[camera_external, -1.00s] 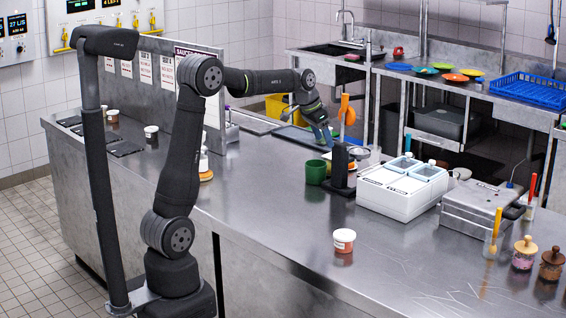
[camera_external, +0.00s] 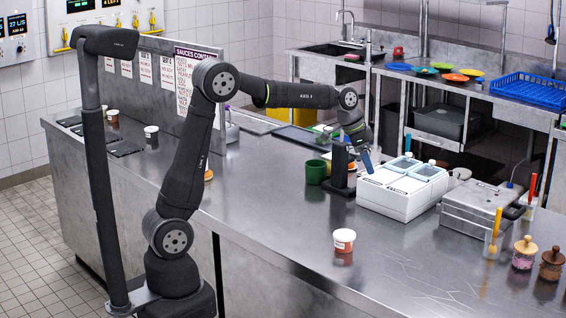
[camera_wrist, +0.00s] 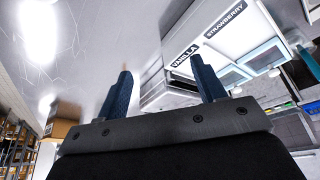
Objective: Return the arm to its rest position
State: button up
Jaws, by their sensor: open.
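My gripper (camera_external: 366,160) is above the steel counter (camera_external: 270,215), just left of the white two-lid box and close to the dark stand. In the wrist view my gripper (camera_wrist: 160,85) shows two blue fingers spread apart with nothing between them. The fingertips look close to the white box in the external view, but I cannot tell whether they touch. My arm is raised and reaches to the right over the counter.
The white box (camera_external: 395,200), labelled vanilla and strawberry in the wrist view (camera_wrist: 205,40), stands by a dark stand (camera_external: 341,170) and green cup (camera_external: 315,172). A grey metal box (camera_external: 480,208), a small tub (camera_external: 344,240) and jars (camera_external: 524,253) stand nearby. The front counter is mostly clear.

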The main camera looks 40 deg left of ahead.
jog(key=shift+m, duration=0.5)
jog(key=shift+s+d+f, duration=0.1)
jog(key=shift+s+d, duration=0.1)
jog(key=shift+d, duration=0.5)
jog(key=shift+s+d+f, duration=0.1)
jog(key=shift+s+d, duration=0.15)
jog(key=shift+d, duration=0.4)
jog(key=shift+s+d+f, duration=0.1)
jog(key=shift+s+d, duration=0.1)
jog(key=shift+d, duration=0.5)
